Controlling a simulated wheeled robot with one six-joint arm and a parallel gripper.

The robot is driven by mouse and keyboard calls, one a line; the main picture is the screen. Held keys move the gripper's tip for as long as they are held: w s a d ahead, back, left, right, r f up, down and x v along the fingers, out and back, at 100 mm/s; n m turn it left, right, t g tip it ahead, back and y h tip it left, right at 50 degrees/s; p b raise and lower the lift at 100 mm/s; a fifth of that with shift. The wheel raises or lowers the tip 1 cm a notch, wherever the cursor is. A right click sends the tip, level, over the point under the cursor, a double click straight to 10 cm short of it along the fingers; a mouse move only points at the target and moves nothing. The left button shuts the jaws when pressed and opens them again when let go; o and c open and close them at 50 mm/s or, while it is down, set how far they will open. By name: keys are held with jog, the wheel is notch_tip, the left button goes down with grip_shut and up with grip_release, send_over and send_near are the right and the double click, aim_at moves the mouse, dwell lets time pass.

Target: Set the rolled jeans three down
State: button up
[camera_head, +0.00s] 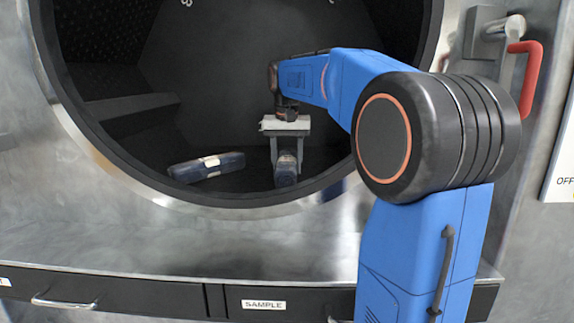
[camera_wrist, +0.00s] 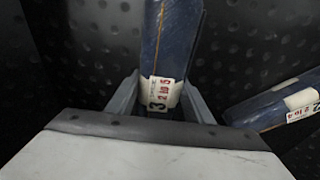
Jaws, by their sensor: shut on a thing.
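The rolled jeans three, a dark blue denim roll (camera_head: 286,178) with a white label, is low inside the drum in the head view. It also shows in the wrist view (camera_wrist: 175,35), with a "3" on its label. My gripper (camera_head: 287,160) points down into the drum and is shut around this roll at the label; its fingers flank the roll in the wrist view (camera_wrist: 158,95). The roll's near end is hidden behind the gripper body in the wrist view. I cannot tell whether the roll touches the drum floor.
Another rolled jeans (camera_head: 187,170), labelled 2, lies on the drum floor to the left in the head view; it shows at right in the wrist view (camera_wrist: 265,110). The washer's round rim (camera_head: 255,199) surrounds my arm. A red handle (camera_head: 531,80) is at right.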

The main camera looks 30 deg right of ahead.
aim_at(287, 161)
jog(key=o, duration=1.3)
jog(key=shift+f, duration=0.1)
notch_tip(287, 161, up, 12)
jog(key=s+a, duration=0.1)
jog(key=shift+s, duration=0.25)
